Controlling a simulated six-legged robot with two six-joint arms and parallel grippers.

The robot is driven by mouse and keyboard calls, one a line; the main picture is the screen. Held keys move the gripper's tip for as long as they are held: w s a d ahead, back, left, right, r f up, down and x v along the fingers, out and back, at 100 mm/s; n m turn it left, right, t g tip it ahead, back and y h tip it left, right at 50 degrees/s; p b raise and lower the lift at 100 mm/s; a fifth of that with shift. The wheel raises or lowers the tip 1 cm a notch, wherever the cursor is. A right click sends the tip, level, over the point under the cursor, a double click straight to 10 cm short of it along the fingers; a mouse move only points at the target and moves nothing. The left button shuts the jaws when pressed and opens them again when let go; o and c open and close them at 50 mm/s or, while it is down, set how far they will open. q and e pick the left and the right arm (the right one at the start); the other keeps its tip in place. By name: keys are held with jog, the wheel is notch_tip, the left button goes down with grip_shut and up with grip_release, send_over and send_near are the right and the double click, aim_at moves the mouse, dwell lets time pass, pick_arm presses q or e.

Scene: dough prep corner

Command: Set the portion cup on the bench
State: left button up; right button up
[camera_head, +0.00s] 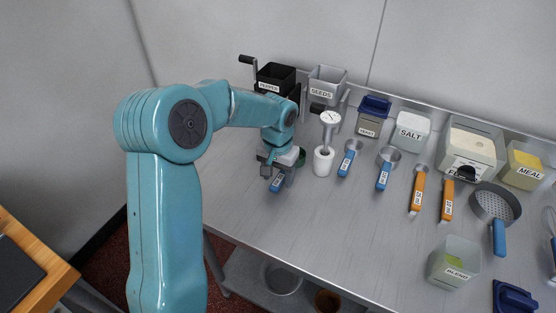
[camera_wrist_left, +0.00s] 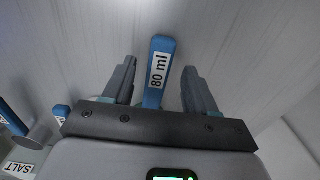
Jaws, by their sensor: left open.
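My left gripper (camera_head: 277,175) is open, low over the far left part of the steel bench (camera_head: 310,215). A blue handle marked 80 ml (camera_wrist_left: 158,72) lies between its two fingers (camera_wrist_left: 159,66) in the left wrist view, with a gap on each side. Whatever the handle belongs to is hidden by the gripper. A dark green round rim (camera_head: 301,157) shows just behind the gripper. I cannot tell which thing is the portion cup. My right gripper is not in view.
Blue-handled (camera_head: 384,175) and orange-handled (camera_head: 417,195) scoops lie farther right. The bench's front middle is clear, left of the blend box (camera_head: 455,262).

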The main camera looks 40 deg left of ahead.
pick_arm(q)
notch_tip(320, 180, up, 10)
jog(key=shift+s+r, duration=0.2)
dwell(0.6)
